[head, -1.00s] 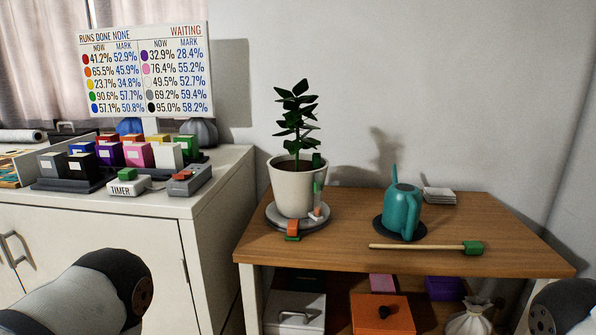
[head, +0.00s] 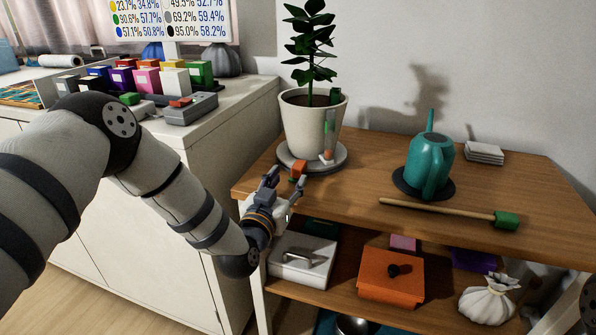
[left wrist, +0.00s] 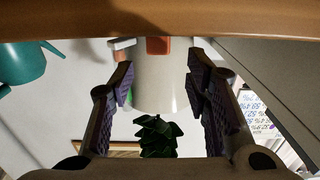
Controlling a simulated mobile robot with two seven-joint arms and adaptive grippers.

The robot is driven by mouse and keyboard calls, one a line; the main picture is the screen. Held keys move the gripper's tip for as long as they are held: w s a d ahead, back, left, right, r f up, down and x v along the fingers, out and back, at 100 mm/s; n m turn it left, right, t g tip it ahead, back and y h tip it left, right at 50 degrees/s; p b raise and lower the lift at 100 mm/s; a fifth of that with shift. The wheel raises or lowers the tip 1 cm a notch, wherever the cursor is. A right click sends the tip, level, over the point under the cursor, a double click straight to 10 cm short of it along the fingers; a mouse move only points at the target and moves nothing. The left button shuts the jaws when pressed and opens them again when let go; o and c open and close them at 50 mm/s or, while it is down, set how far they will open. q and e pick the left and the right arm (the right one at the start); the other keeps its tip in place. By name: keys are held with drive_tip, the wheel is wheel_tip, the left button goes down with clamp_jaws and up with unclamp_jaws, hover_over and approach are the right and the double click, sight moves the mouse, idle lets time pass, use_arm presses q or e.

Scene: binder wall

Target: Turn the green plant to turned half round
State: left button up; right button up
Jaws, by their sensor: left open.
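The green plant (head: 310,52) stands upright in a white pot (head: 305,128) on a round grey plate (head: 322,160) at the table's left end. An orange block (head: 299,169) sits at the plate's front edge. My left gripper (head: 287,182) is open at the table's front left edge, just in front of the orange block. In the left wrist view, which is upside down, the pot (left wrist: 160,85) and the orange block (left wrist: 157,45) appear between the open fingers (left wrist: 161,82); whether they touch anything is unclear. My right gripper is out of view.
A teal watering can (head: 428,165) stands on a dark mat to the right. A wooden stick with a green end (head: 507,219) lies in front of it. White coasters (head: 484,152) lie behind. A lower shelf holds an orange box (head: 391,276) and a white box (head: 302,260).

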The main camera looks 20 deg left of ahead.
sight(296, 169)
use_arm(q)
drive_tip(key=w, duration=0.4)
drive_tip(key=shift+w+d+f+b, duration=0.15)
drive_tip(key=shift+w+f+b, duration=0.1)
drive_tip(key=shift+w+b, duration=0.15)
drive_tip(key=shift+w+r, duration=0.15)
drive_tip(key=shift+w, duration=0.2)
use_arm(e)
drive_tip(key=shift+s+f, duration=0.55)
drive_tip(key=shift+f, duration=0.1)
